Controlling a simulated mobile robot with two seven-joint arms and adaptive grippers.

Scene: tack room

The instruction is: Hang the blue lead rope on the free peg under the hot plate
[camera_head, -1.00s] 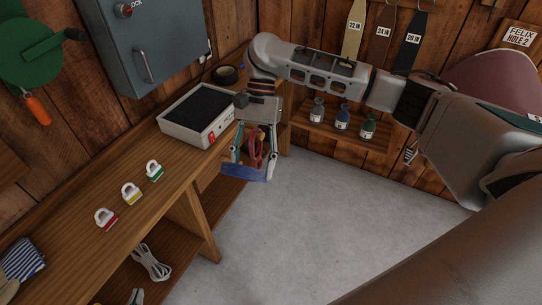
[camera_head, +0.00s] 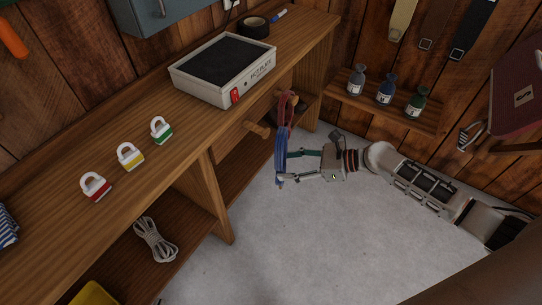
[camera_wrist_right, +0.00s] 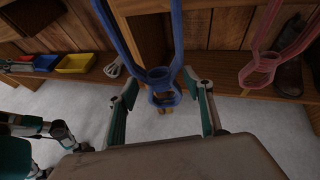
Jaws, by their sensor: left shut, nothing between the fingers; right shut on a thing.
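The blue lead rope (camera_head: 281,150) hangs in loops at my right gripper (camera_head: 281,168), which is shut on it. The gripper reaches in from the right, in front of the bench and above the floor. In the wrist view the blue rope (camera_wrist_right: 162,76) passes between the fingertips. The free wooden peg (camera_head: 257,129) sticks out of the bench front under the hot plate (camera_head: 225,70), left of the rope and apart from it. A red rope (camera_head: 285,105) hangs just behind the blue one. My left gripper (camera_wrist_right: 32,126) shows partly at the wrist view's left edge, shut and empty.
Three padlocks (camera_head: 129,157) stand along the bench top. A pale rope coil (camera_head: 155,240) lies on the lower shelf. Several bottles (camera_head: 385,92) stand on a wall shelf behind the gripper. A boot (camera_wrist_right: 290,78) sits behind the red rope. The floor is clear.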

